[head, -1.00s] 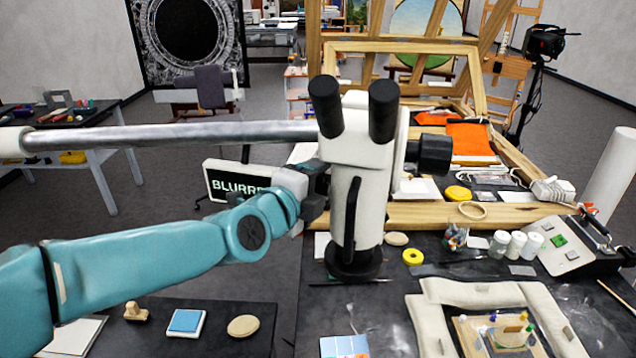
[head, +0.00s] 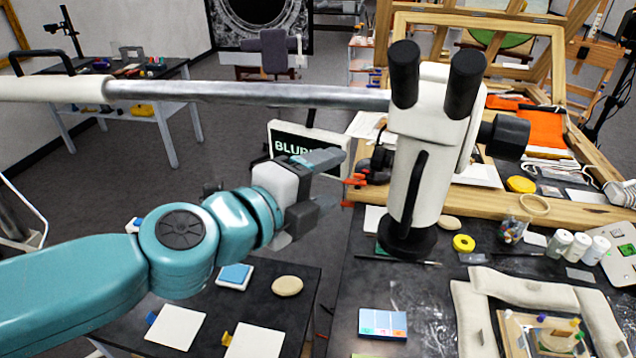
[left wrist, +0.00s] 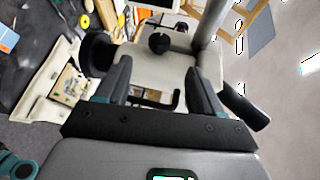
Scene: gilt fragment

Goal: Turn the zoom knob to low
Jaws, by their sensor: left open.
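The white stereo microscope (head: 432,120) with black eyepieces stands on a round black base on the dark table. I cannot read any zoom marking. My left gripper (head: 338,180) is open and empty, left of the microscope and apart from it. Its two fingers (left wrist: 160,88) frame the body in the wrist view. My right gripper is not seen.
A screen (head: 300,148) behind my gripper shows "BLUR…", the rest covered. A wooden frame (head: 470,205) lies behind the base.

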